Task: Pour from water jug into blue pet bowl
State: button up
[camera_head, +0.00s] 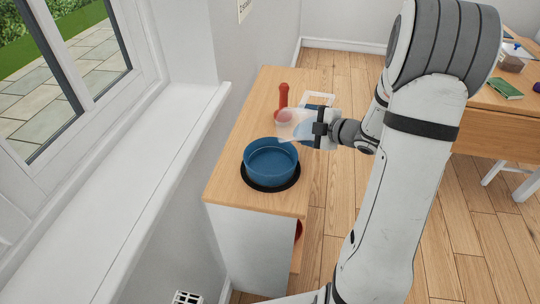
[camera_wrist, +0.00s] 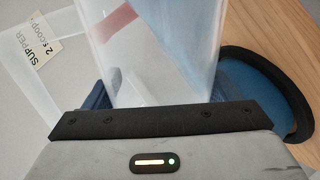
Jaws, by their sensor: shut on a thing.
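The blue pet bowl (camera_head: 271,160) stands upright on a black round mat (camera_head: 270,186) near the front of the wooden cabinet top. My gripper (camera_head: 319,128) is shut on the clear water jug (camera_head: 295,124), above and beyond the bowl's far right side. The jug looks tilted, with one end pointing left. In the wrist view the see-through jug (camera_wrist: 150,50) rises between the fingers, and part of the blue bowl (camera_wrist: 252,92) shows at right. I cannot tell the water level or see any stream.
A red upright object (camera_head: 283,92) stands behind the jug on the cabinet top (camera_head: 232,165). A white frame-like item (camera_head: 318,99) lies farther back. A card reading "SUPPER" (camera_wrist: 42,54) shows in the wrist view. A window sill (camera_head: 130,185) runs along the left; a wooden table (camera_head: 500,125) stands right.

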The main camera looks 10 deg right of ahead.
jog(key=shift+a+f+n+h+b, duration=0.1)
jog(key=shift+n+h+b, duration=0.3)
jog(key=shift+b, duration=0.55)
dwell(1.4)
jog(key=shift+s+a+r+n+b, duration=0.15)
jog(key=shift+s+a+r+n, duration=0.15)
jog(key=shift+r, duration=0.2)
jog(key=shift+s+a+r+n+b, duration=0.1)
jog(key=shift+a+r+n+b, duration=0.1)
jog(key=shift+a+r, duration=0.25)
dwell(2.7)
